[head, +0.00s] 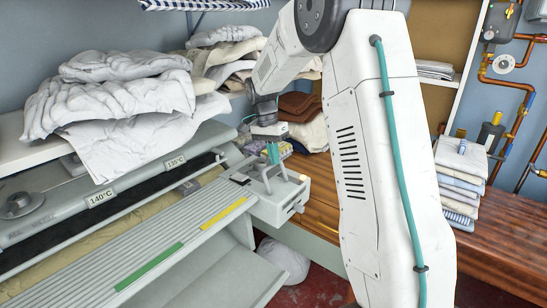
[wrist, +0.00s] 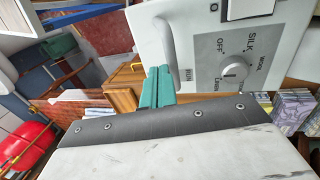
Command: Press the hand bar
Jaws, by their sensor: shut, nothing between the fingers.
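The rotary ironer (head: 215,205) runs from the lower left to the middle of the head view, with a ribbed feed board marked green and yellow. A pale upright bar or handle (head: 267,182) stands on the control box (head: 285,206) at its right end; I take it for the hand bar, though no label confirms this. In the wrist view a pale bar (wrist: 163,38) lies beside the dial panel (wrist: 235,72). My gripper (head: 273,153) has teal fingers, shut and empty, close above the box. Its fingertips (wrist: 157,72) appear near the bar's end; contact cannot be told.
Crumpled white linen (head: 120,95) is heaped on the ironer's top at left. Folded cloths (head: 460,165) are stacked on the wooden bench (head: 490,230) at right. A white bundle (head: 283,260) lies on the floor below the box. A red round object (wrist: 28,148) shows in the wrist view.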

